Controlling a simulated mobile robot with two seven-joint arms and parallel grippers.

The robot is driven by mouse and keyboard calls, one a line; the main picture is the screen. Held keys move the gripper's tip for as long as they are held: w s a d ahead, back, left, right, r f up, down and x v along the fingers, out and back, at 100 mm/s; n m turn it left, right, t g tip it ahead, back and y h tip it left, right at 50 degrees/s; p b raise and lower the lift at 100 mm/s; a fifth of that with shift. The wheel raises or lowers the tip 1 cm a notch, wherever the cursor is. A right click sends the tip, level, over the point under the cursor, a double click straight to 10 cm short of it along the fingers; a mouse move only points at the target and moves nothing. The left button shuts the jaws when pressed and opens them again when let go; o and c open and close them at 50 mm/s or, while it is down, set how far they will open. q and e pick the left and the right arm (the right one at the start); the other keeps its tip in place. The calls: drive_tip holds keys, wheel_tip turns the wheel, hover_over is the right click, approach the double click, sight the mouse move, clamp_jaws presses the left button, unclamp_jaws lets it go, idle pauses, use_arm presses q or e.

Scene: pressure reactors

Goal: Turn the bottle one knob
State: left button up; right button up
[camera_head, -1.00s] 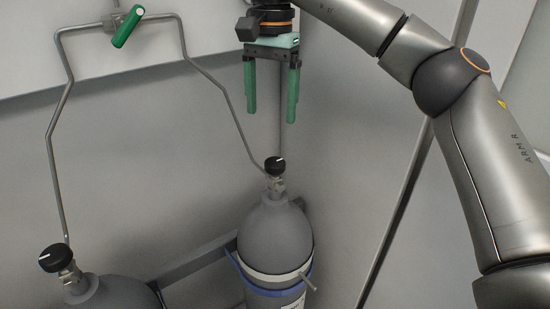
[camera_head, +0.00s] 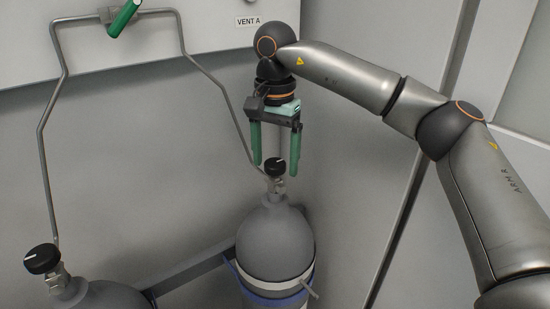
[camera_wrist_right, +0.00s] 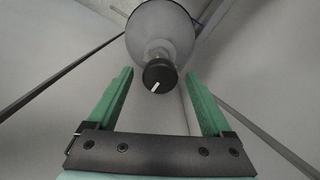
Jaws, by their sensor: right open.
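A black knob (camera_head: 275,167) with a white mark sits on the valve of the grey gas bottle (camera_head: 275,243) in the middle of the head view. A second black knob (camera_head: 41,258) sits on another grey bottle (camera_head: 105,296) at the lower left. I cannot tell which is bottle one. My right gripper (camera_head: 273,170) points down with its green fingers open, one on each side of the middle knob in the head view. In the right wrist view the knob (camera_wrist_right: 160,76) shows between and beyond the open fingertips, apart from them. My left gripper is not in view.
A bent metal pipe (camera_head: 45,130) runs from both valves up to a green-handled valve (camera_head: 122,19) on the wall. A strap (camera_head: 270,283) and a rail (camera_head: 195,268) hold the middle bottle. Walls stand close behind and to the right.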

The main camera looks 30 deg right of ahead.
drive_tip(key=c, duration=0.7)
clamp_jaws()
